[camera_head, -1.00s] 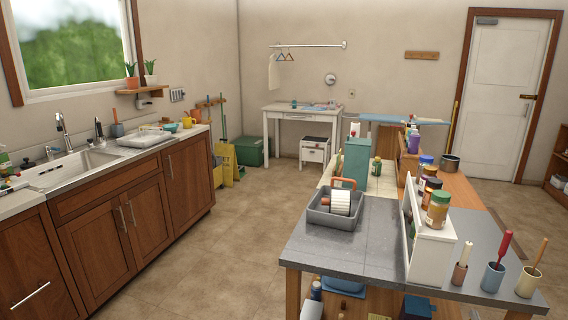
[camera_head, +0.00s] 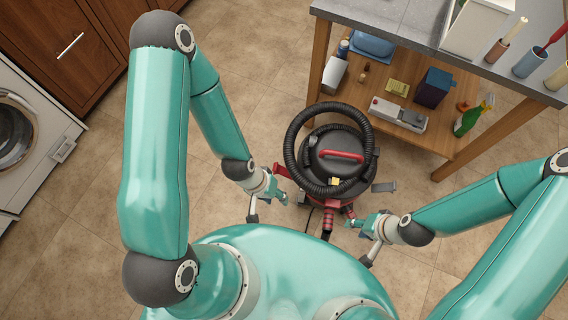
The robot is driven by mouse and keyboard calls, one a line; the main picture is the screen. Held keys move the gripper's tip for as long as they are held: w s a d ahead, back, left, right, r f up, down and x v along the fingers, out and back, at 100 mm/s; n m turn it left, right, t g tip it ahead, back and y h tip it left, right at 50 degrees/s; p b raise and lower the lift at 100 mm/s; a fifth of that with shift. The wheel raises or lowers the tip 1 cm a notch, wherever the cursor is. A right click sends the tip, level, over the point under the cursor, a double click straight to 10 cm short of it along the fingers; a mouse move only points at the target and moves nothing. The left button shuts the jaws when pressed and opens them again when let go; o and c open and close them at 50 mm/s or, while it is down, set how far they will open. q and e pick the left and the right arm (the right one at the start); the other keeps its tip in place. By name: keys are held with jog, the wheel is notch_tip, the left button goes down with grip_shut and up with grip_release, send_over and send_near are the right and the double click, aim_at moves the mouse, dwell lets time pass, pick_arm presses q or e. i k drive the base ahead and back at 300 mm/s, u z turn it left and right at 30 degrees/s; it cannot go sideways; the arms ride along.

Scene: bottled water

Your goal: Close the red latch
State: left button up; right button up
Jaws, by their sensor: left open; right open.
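A vacuum cleaner (camera_head: 340,188) with a dark round lid, a red handle (camera_head: 341,155) and a coiled black hose (camera_head: 291,140) stands on the floor ahead of me. A red latch (camera_head: 281,171) sticks out at the left side of its lid. My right gripper (camera_head: 360,222) is open near the lower right front of the vacuum. Much of the vacuum's red lower body is hidden under the lid.
A wooden workbench with a grey top (camera_head: 400,22) and a lower shelf (camera_head: 395,142) with bottles and boxes stands just behind the vacuum. A white washing machine (camera_head: 45,140) and brown cabinets (camera_head: 75,35) are at left. The tiled floor (camera_head: 255,110) between is clear.

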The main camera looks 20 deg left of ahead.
aim_at(278, 169)
jog(key=u, duration=0.35)
jog(key=i, duration=0.2)
jog(key=z, duration=1.85)
jog(key=i, duration=0.25)
jog(key=z, duration=1.3)
jog(key=k, duration=0.95)
jog(key=u, duration=0.9)
jog(key=k, duration=1)
jog(key=u, duration=0.65)
jog(key=i, duration=0.5)
jog(key=z, duration=0.05)
